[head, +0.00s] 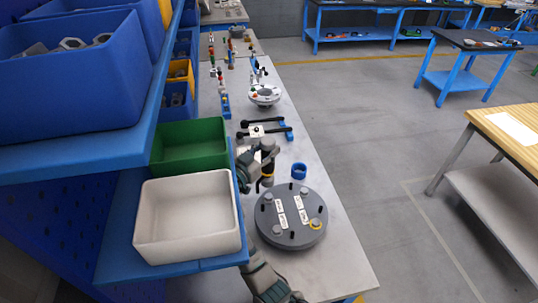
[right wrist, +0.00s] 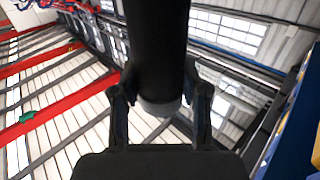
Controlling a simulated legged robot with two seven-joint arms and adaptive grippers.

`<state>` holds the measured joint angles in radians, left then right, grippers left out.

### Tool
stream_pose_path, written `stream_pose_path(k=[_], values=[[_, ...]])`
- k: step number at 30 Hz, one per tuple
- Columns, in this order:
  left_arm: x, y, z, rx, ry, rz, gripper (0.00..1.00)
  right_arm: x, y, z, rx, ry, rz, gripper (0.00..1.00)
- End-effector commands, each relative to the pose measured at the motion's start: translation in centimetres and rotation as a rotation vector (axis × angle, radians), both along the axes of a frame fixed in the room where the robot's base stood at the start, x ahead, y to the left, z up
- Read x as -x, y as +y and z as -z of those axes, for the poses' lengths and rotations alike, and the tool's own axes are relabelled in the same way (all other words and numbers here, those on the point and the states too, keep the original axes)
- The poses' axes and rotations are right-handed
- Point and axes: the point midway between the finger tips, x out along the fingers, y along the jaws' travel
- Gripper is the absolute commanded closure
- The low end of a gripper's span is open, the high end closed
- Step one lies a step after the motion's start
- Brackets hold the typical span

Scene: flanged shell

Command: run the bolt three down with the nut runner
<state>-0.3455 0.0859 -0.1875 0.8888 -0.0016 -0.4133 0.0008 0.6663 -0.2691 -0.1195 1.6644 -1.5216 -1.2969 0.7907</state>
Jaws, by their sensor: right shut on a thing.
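The flanged shell (head: 290,238) is a round grey disc on the bench, with several bolt heads, short black pegs and two white labels on top. My right gripper (head: 262,163) is beyond the disc's back left edge, shut on the black nut runner (head: 268,168). In the right wrist view, the runner's black body (right wrist: 158,50) with a grey end stands between the two fingers (right wrist: 160,110). My left gripper is not in view.
A white bin (head: 187,245) and a green bin (head: 190,160) stand on the blue shelf left of my gripper. A blue cup (head: 299,171) sits behind the disc. Clamp-like black-handled tools (head: 265,128) lie farther back. The bench (head: 345,270) is clear at front right.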

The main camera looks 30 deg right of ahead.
Motion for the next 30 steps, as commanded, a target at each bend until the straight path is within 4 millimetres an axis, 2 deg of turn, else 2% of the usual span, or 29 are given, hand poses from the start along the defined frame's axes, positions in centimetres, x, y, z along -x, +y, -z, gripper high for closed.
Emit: stream_pose_path(k=[1,6,10,22,30], values=[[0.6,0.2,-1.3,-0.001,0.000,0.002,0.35,0.0,0.0,-1.3,0.008,-0.002,0.014,1.00],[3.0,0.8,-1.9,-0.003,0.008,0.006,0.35,0.0,0.0,-0.4,0.012,0.003,0.055,1.00],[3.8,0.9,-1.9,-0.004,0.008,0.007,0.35,0.1,-0.1,0.1,0.011,0.003,0.068,1.00],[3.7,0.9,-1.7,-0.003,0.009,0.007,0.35,0.1,0.0,0.6,0.011,0.003,0.069,1.00],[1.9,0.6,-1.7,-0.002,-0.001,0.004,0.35,0.1,-0.1,2.3,0.012,0.005,0.069,1.00]])
